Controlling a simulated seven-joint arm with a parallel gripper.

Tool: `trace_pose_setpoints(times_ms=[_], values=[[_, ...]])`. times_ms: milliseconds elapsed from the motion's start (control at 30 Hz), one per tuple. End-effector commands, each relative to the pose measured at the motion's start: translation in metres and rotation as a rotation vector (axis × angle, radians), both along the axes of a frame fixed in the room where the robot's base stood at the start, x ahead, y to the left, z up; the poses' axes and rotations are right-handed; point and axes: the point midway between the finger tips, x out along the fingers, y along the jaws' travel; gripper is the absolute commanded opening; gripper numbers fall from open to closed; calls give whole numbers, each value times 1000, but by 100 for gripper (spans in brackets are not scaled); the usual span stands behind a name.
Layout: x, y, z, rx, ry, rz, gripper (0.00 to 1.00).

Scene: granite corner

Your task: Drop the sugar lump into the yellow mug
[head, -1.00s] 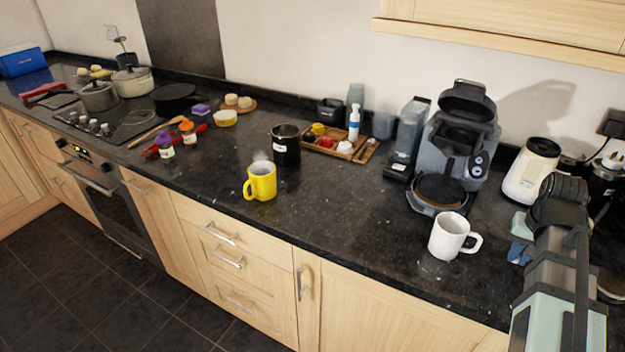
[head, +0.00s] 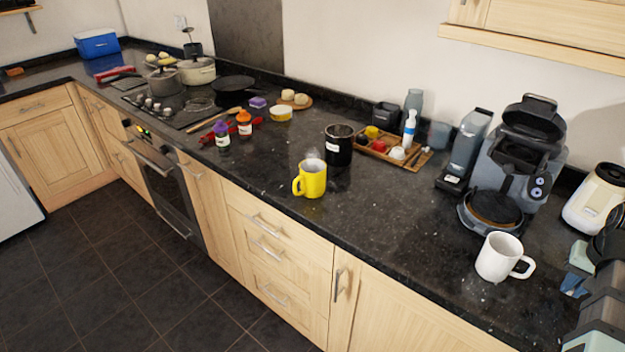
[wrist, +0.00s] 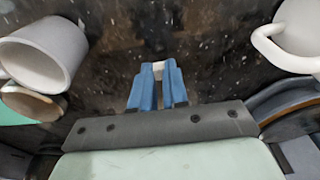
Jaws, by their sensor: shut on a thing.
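The yellow mug (head: 311,181) stands upright on the dark worktop near its front edge, with its handle to the left. Light wisps show above its opening. My gripper (head: 576,284) is at the right edge of the head view, just right of the white mug and far from the yellow mug. In the wrist view its blue fingers (wrist: 158,82) are shut on a small white lump, the sugar lump (wrist: 158,68), at their tips. The lump cannot be made out in the head view. The yellow mug is not in the wrist view.
A white mug (head: 498,257) stands between my gripper and the yellow mug. A black canister (head: 339,147) is close behind the yellow mug. A wooden tray (head: 420,161) and a coffee machine (head: 515,165) stand farther back. The worktop between the two mugs is clear.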

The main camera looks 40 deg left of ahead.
Motion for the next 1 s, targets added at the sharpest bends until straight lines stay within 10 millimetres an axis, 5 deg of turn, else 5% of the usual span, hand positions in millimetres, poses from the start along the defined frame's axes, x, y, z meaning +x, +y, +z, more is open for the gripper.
trace_pose_setpoints(times_ms=[267, 700, 1000], values=[[18, 40, 14, 0, 0, 55, 0], [43, 152, 49, 0, 1, 197, 0], [25, 201, 91, 0, -1, 66, 0]])
